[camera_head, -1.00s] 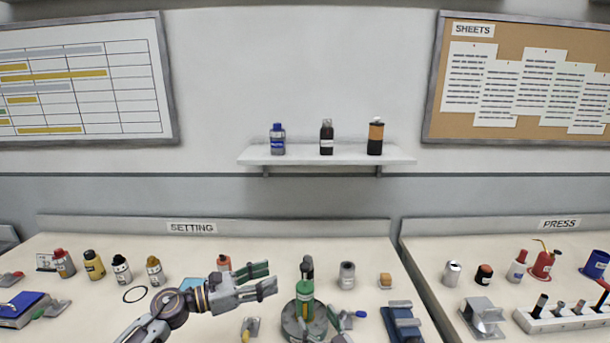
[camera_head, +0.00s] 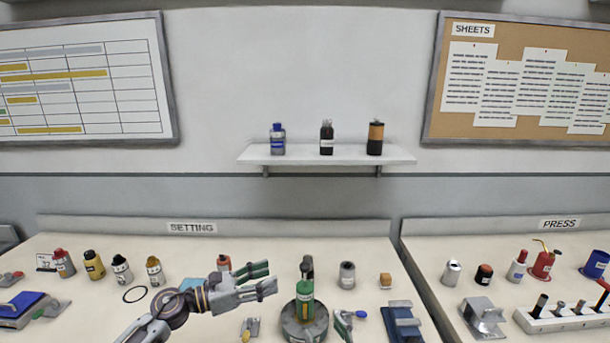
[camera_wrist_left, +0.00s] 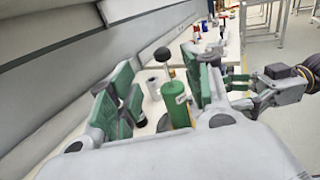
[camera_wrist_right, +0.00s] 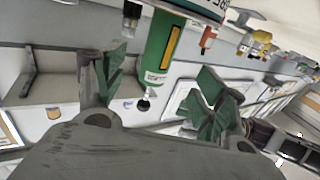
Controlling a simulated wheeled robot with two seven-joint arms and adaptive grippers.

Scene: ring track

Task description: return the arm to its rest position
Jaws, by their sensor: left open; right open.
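My left gripper (camera_head: 271,278) reaches in from the lower left, open and empty, its green-padded fingers pointing right. A green cylinder with a yellow stripe (camera_head: 305,303) stands upright on a round grey base (camera_head: 291,327), just right of those fingers and apart from them. In the left wrist view the cylinder (camera_wrist_left: 176,104) shows beyond the open fingers. My right gripper (camera_wrist_right: 160,88) is open in the right wrist view, with the green cylinder (camera_wrist_right: 163,45) beyond its fingers and nothing held. The left wrist view also shows my right arm (camera_wrist_left: 280,88) at the right.
A blue clamp-like fixture (camera_head: 402,322) is right of the base. Several bottles (camera_head: 94,265) and a black ring (camera_head: 135,294) lie to the left.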

